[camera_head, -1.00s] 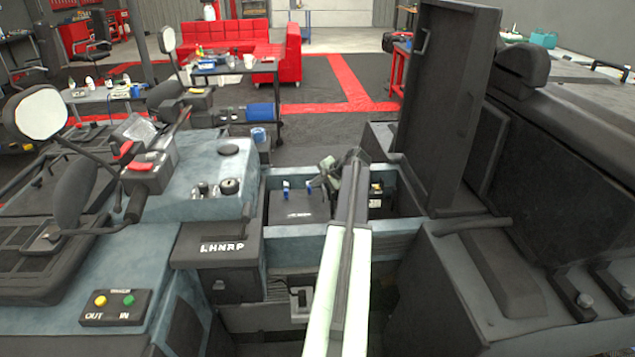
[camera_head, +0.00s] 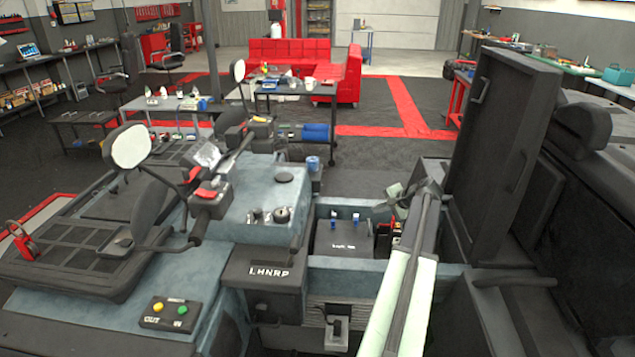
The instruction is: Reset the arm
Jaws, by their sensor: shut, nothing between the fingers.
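My arm's pale and black link rises from the bottom edge right of centre. At its far end is my gripper (camera_head: 400,194), small and dark in this view. It is shut and empty, above the right part of an open compartment (camera_head: 372,268) in the blue-grey vehicle body. The link hides part of that compartment. Inside, a black box (camera_head: 342,240) with two blue-topped posts sits left of the gripper, and a small red and black item (camera_head: 394,227) shows just below it. I see a gap between the gripper and the black box.
A tall black lid (camera_head: 505,140) stands open just right of my arm. A black LHNRP panel (camera_head: 265,280), a button box (camera_head: 172,312) and a mirror (camera_head: 132,147) are on the left. A cluttered table (camera_head: 290,90) and a red sofa (camera_head: 300,55) stand behind.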

